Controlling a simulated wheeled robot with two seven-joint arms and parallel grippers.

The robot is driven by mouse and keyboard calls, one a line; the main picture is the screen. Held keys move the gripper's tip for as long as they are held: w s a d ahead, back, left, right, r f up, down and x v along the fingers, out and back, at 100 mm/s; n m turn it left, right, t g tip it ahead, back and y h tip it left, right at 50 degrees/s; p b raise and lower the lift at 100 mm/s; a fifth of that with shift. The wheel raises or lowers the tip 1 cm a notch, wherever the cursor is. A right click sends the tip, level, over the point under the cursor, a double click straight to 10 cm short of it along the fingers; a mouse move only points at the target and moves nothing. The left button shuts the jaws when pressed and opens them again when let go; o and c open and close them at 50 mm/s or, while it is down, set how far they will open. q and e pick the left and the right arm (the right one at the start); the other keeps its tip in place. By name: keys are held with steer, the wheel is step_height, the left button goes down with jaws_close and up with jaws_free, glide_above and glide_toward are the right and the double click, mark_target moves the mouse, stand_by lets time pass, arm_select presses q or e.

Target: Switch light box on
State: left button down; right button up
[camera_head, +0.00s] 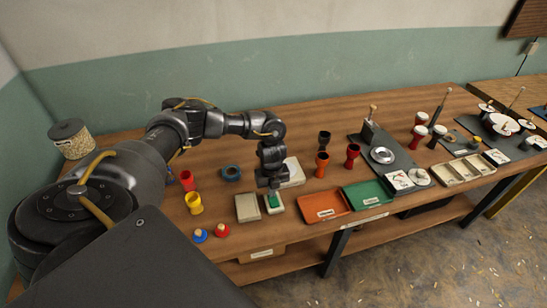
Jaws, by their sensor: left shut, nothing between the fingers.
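A pale flat box (294,171), which looks like the light box, lies on the wooden table. My left gripper (271,184) points down at its left side, shut and empty, and hides part of it. I cannot tell whether the fingertips touch the box. A switch on it cannot be made out, nor whether it is lit. My right gripper is not in view.
A small box with a green pad (274,203) and a beige block (248,208) lie just in front of the gripper. An orange tray (324,206) and a green tray (368,193) are to the right.

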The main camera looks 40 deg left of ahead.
arm_select(q)
steer(key=shift+f, duration=0.25)
step_height(320, 180, up, 7)
steer(key=p, duration=0.6)
steer(key=shift+r, duration=0.1)
stand_by(0.5)
